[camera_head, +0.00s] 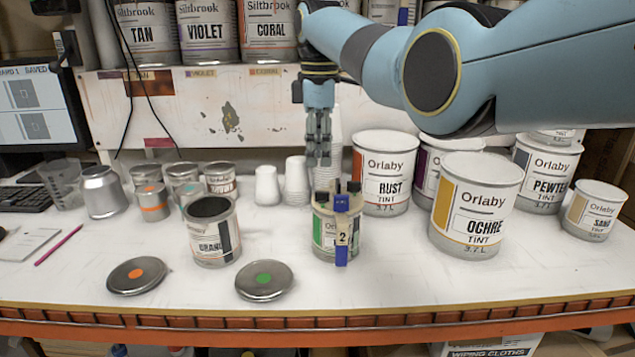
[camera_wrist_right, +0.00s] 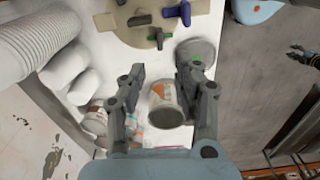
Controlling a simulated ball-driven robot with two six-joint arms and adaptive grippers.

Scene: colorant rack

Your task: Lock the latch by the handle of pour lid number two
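A can with a cream pour lid (camera_head: 325,209) stands mid-table. Dark knobs sit on the lid; the latch's state is unclear. A small dark gripper (camera_wrist_right: 303,57), apparently my left one, shows at the right edge.
An open can (camera_head: 213,240) stands left of the lidded can. Two loose lids, orange-dotted (camera_head: 136,276) and green-dotted (camera_head: 264,281), lie in front. Rust (camera_head: 382,178) and ochre (camera_head: 472,215) cans stand to the right. White cups (camera_head: 267,185) stand behind. The table front is mostly free.

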